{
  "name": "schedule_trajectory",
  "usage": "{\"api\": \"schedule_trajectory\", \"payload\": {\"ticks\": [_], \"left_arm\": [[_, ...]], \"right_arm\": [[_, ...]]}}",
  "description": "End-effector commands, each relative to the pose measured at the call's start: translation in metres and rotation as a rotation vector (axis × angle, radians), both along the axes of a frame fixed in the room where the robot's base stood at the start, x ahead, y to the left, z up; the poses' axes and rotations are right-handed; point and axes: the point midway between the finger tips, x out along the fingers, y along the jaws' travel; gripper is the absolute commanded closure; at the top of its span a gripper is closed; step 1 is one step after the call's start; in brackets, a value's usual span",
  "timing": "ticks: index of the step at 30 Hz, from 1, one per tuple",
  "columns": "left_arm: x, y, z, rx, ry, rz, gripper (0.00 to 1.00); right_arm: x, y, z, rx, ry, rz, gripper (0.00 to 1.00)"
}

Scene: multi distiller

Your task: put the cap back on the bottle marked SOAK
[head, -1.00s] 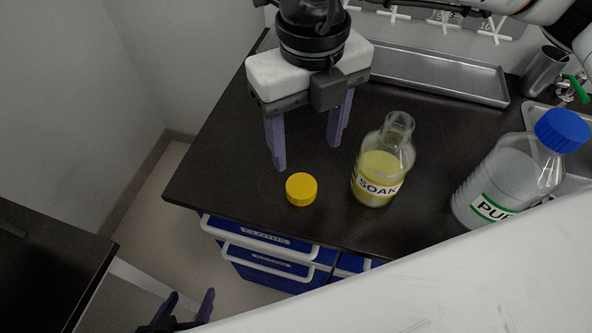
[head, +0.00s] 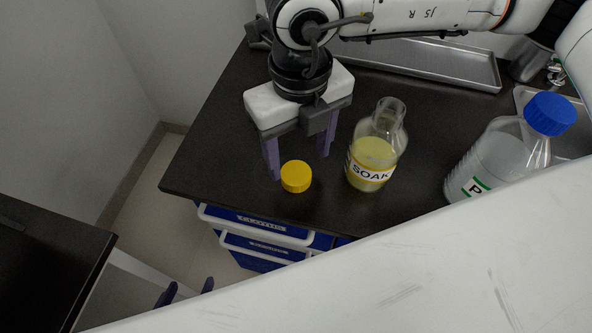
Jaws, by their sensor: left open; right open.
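The bottle marked SOAK (head: 371,160) stands upright and uncapped on the dark bench, with yellow liquid inside. A yellow cap (head: 296,177) lies on the bench to the left of the bottle, apart from it. My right gripper (head: 299,167) points down with its purple fingers open, just behind and around the cap's far side; I cannot tell whether they touch it. My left gripper (head: 185,292) is open and empty at the bottom of the view, below the bench top, partly hidden by a white arm link of mine.
A large clear bottle with a blue cap (head: 550,114) and green label stands at the right, partly hidden by my arm. A metal tray (head: 430,62) lies at the back. Blue drawers (head: 262,222) sit under the bench's front edge. Another dark surface (head: 45,265) is at lower left.

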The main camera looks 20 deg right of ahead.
Motion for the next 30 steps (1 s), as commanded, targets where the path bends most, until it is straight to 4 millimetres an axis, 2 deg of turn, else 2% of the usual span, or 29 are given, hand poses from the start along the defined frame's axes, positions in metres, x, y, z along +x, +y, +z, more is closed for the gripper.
{"api": "schedule_trajectory", "payload": {"ticks": [4,9,20,23,28,30], "left_arm": [[-0.002,0.000,0.009,0.000,0.003,0.000,0.41],[-0.004,0.000,0.008,0.001,0.008,0.000,0.41],[-0.006,0.000,0.006,0.001,0.013,0.000,0.41],[-0.006,0.000,0.006,0.001,0.013,0.000,0.41],[-0.006,0.001,0.006,0.001,0.014,0.000,0.41],[-0.006,0.001,0.006,0.001,0.014,0.000,0.41]], "right_arm": [[0.000,0.005,-0.022,-0.002,0.005,0.002,0.39],[0.000,0.004,-0.042,-0.001,0.003,0.000,0.39],[0.001,0.005,-0.044,0.000,0.000,0.001,0.39],[0.001,0.005,-0.044,0.000,0.000,0.001,0.53],[0.001,0.005,-0.044,0.000,0.001,0.001,0.81],[0.001,0.005,-0.044,0.000,0.001,0.001,0.81]]}}
